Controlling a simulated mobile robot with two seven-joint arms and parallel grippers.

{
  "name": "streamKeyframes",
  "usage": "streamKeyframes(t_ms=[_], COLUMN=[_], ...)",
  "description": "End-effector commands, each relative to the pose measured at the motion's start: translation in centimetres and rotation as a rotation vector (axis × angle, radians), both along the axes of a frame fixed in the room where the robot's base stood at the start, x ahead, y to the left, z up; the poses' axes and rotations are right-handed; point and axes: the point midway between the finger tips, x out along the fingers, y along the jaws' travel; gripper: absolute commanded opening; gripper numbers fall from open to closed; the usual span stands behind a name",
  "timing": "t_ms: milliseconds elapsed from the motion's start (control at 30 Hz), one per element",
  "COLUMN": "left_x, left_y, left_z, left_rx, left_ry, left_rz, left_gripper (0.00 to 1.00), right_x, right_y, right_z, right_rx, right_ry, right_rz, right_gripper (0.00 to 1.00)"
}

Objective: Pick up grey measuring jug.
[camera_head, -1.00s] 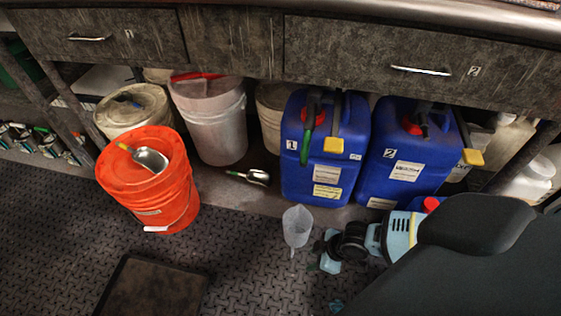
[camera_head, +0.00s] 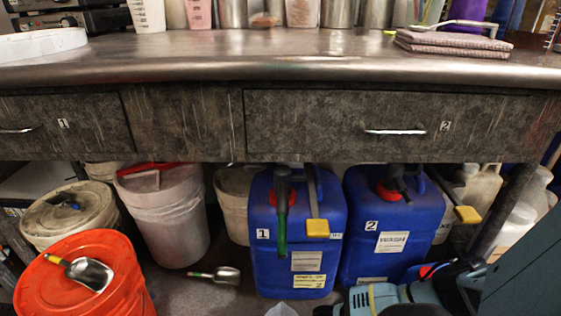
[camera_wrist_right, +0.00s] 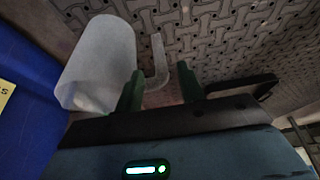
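A translucent grey jug (camera_wrist_right: 103,62) with an angled handle (camera_wrist_right: 158,62) fills the upper left of the right wrist view. In the head view only a small part of the jug (camera_head: 281,309) shows at the bottom edge. My right gripper (camera_wrist_right: 160,90) is open. Its two dark green fingers stand apart, with the lower part of the handle showing in the gap between them; I cannot tell whether they touch it. In the head view my right arm is at the lower right and its fingertips are hidden. My left gripper is not in view.
Blue canisters (camera_head: 296,235) and (camera_head: 392,228) stand under the counter (camera_head: 300,70). An orange bucket (camera_head: 125,285), white bucket (camera_head: 165,225) and metal scoop (camera_head: 227,275) are to the left. Patterned floor (camera_wrist_right: 225,45) lies beyond the jug. Several vessels stand on the counter.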

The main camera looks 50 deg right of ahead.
Motion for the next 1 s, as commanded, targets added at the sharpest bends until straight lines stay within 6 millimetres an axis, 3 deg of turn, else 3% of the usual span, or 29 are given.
streamKeyframes(t_ms=[400, 733, 1000], left_x=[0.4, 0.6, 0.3], left_y=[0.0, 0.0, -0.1], left_z=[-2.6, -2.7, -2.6], left_rx=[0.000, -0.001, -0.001], left_ry=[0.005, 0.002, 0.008], left_rz=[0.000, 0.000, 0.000], left_gripper=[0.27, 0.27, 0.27], right_x=[1.3, 1.5, 1.5], right_y=[1.1, 1.2, 1.2], right_z=[-4.3, -4.7, -4.7], right_rx=[0.000, -0.001, 0.000], right_ry=[0.001, -0.001, 0.000], right_rz=[0.000, 0.001, 0.000], right_gripper=[0.39, 0.39, 0.06])
